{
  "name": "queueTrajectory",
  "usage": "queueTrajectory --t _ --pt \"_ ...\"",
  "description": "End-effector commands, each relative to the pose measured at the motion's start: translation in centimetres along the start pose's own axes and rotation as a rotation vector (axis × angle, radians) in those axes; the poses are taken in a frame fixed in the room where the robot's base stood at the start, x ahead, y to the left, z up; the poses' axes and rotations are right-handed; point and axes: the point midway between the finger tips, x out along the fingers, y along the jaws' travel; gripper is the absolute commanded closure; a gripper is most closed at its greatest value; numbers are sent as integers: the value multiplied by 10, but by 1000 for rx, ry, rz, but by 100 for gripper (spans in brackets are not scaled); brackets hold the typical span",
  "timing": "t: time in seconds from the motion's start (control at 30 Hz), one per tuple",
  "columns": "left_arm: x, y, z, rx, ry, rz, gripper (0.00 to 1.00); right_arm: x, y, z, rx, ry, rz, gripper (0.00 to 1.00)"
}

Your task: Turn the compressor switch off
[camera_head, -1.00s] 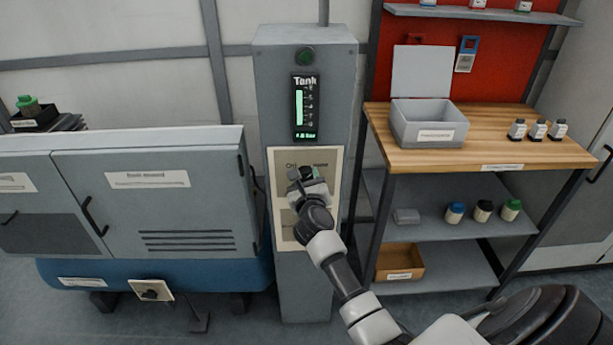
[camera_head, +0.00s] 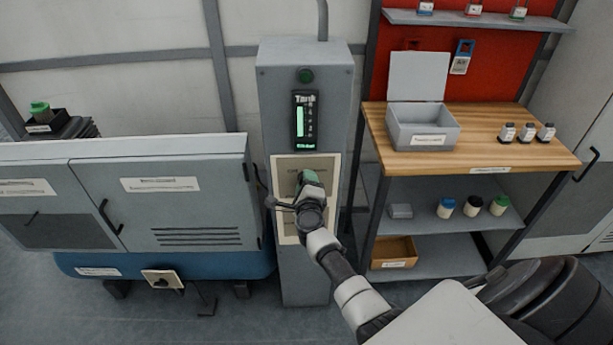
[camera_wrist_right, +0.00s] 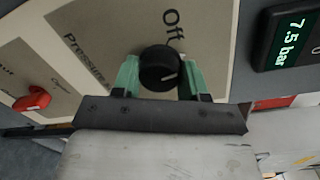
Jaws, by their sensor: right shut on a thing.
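A grey column carries a pale panel (camera_head: 284,230) below its lit tank gauge (camera_head: 305,120). My right gripper (camera_head: 308,178) is at the upper part of this panel and hides what it holds there. In the right wrist view its green fingers (camera_wrist_right: 159,76) are shut on both sides of a black rotary knob (camera_wrist_right: 161,66). The knob has a white pointer mark, and "Off" is printed beside it; another label starting "Pressure" is partly hidden. A red knob (camera_wrist_right: 33,98) sits on a neighbouring plate, apart from the gripper; its small label is unclear. My left gripper is not in view.
A grey cabinet (camera_head: 200,210) over a blue tank (camera_head: 225,265) stands left of the column, with a small plate and black knob (camera_head: 162,280) low in front. A wooden-topped shelf unit (camera_head: 520,150) with an open grey box (camera_head: 425,128) stands close on the right.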

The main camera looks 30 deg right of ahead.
Motion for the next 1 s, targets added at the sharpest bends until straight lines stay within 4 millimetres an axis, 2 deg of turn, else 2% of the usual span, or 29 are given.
queueTrajectory --t 0.1,0.5,0.73,1.0 --pt "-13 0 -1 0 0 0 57 -1 -2 2 -110 7 6 80" --pt "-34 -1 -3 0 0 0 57 -1 0 1 -434 25 8 80" --pt "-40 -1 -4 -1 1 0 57 -1 0 1 -547 31 9 80" --pt "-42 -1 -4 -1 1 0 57 -1 2 0 -601 33 10 80"
